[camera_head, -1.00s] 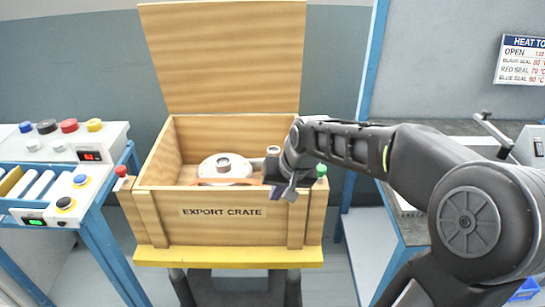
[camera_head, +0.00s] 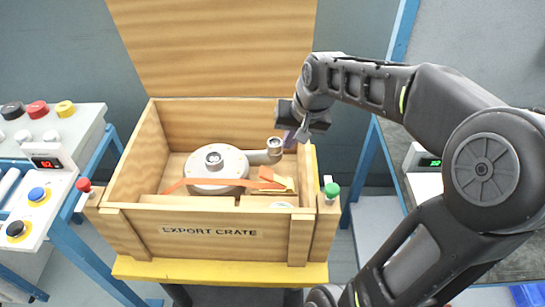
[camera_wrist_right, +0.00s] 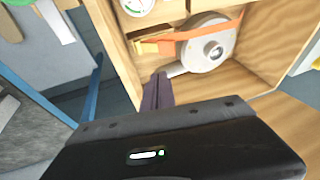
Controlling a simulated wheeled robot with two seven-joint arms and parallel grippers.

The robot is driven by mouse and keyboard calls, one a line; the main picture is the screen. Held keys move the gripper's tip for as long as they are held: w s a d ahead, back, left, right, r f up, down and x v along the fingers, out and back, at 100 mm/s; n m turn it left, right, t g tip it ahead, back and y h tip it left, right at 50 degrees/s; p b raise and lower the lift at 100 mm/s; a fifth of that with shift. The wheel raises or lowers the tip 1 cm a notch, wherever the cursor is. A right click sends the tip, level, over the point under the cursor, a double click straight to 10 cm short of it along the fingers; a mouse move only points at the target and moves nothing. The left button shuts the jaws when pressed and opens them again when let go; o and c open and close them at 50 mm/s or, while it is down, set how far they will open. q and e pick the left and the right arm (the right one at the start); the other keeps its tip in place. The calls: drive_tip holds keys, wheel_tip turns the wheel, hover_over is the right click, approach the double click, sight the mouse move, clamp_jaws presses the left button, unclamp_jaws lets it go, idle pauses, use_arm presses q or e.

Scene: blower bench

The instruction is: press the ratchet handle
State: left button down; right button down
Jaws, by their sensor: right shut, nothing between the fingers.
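The wooden export crate (camera_head: 210,248) stands open with its lid up. In it lies a grey round blower (camera_head: 215,168) with an outlet pipe to the right. An orange strap (camera_head: 225,182) crosses it and meets a yellow ratchet (camera_head: 278,183) near the crate's right side. The ratchet (camera_wrist_right: 152,46) and blower (camera_wrist_right: 208,48) also show in the right wrist view. My right gripper (camera_head: 290,138) is shut and empty, above the crate's back right, beyond the ratchet and apart from it. Its purple fingers show in the wrist view (camera_wrist_right: 157,92). My left gripper is out of view.
A green button (camera_head: 332,190) and a red button (camera_head: 84,185) sit at the crate's front corners. A control bench (camera_head: 45,150) stands left and another bench (camera_head: 385,185) right. A white dial (camera_wrist_right: 138,5) lies in the crate near the ratchet.

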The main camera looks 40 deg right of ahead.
drive_tip(key=shift+s+a, duration=0.1)
approach(268, 172)
drive_tip(key=x, duration=0.3)
drive_tip(key=d+x, duration=0.1)
drive_tip(key=x, duration=0.1)
drive_tip(key=shift+w+a+f, duration=0.25)
drive_tip(key=shift+a+f, duration=0.15)
drive_tip(key=shift+f, duration=0.2)
drive_tip(key=a+f+g+h+b, duration=0.1)
drive_tip(key=b, duration=0.2)
drive_tip(key=w+f+h+b, duration=0.1)
drive_tip(key=b, duration=0.2)
drive_tip(key=w+a+f+g+h+b, duration=0.1)
drive_tip(key=b, duration=0.2)
drive_tip(key=shift+a+f+n+g+h+b, duration=0.25)
drive_tip(key=shift+a+n+g+h+b, duration=0.05)
drive_tip(key=shift+a+b, duration=0.1)
drive_tip(key=shift+w+f+b, duration=0.15)
drive_tip(key=shift+f+b, duration=0.25)
drive_tip(key=shift+b, duration=0.25)
drive_tip(key=shift+r+p, duration=0.3)
drive_tip(key=shift+p, duration=0.05)
